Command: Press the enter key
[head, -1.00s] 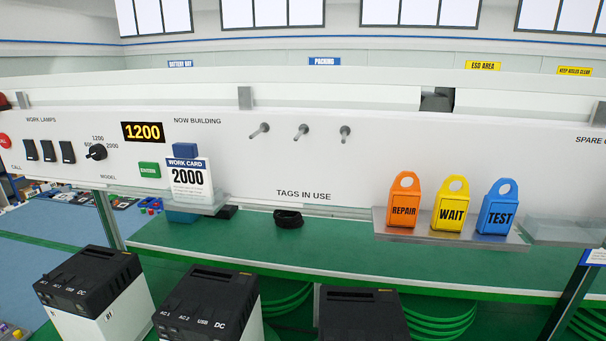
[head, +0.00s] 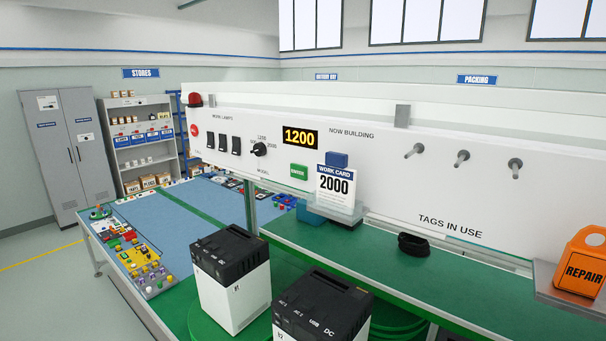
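The green enter key (head: 299,172) is on the white panel, left of the work card and below the display. The display (head: 300,137) reads 1200. The black model knob (head: 259,149) is left of the display, with 1200 and 2000 marked around it. The work card (head: 336,188) reads 2000 and stands on a small ledge (head: 337,212) in front of the panel. Neither of my grippers is in view.
Two black-and-white power units (head: 232,277) (head: 323,308) stand in front of the panel. A green shelf (head: 370,255) runs below it, with a black ring (head: 413,244) on it. An orange REPAIR tag (head: 584,262) is at the right. Three pegs (head: 462,158) on the panel are bare.

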